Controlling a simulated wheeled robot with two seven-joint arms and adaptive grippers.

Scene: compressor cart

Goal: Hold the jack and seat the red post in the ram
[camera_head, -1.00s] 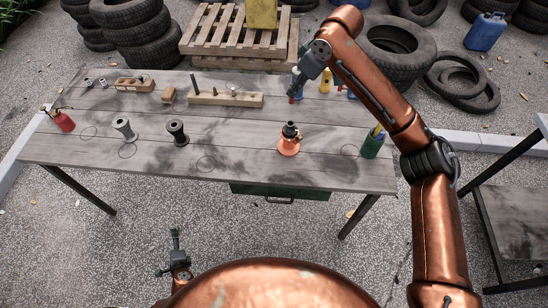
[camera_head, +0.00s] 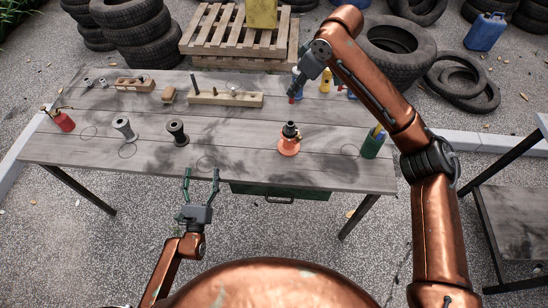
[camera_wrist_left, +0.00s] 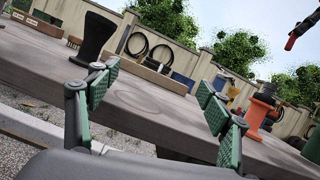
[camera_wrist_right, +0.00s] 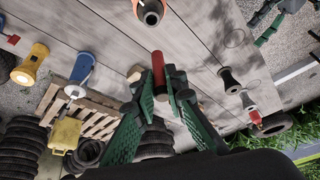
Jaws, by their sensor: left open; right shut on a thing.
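The jack (camera_head: 289,144), an orange conical base with a black ram on top, stands upright on the table right of centre. It also shows in the left wrist view (camera_wrist_left: 257,112) and at the top of the right wrist view (camera_wrist_right: 150,12). My right gripper (camera_head: 297,87) is shut on the red post (camera_wrist_right: 158,72), which it holds above the table, behind the jack and apart from it. The post's red end (camera_head: 292,99) shows in the head view. My left gripper (camera_head: 201,176) is open and empty at the table's front edge, left of the jack and not touching it.
A dark spool (camera_head: 178,132) and a grey spool (camera_head: 124,129) stand left of the jack. A wooden block with pegs (camera_head: 225,98) lies behind. A green cup (camera_head: 372,144) stands at the right end. The table between spool and jack is clear.

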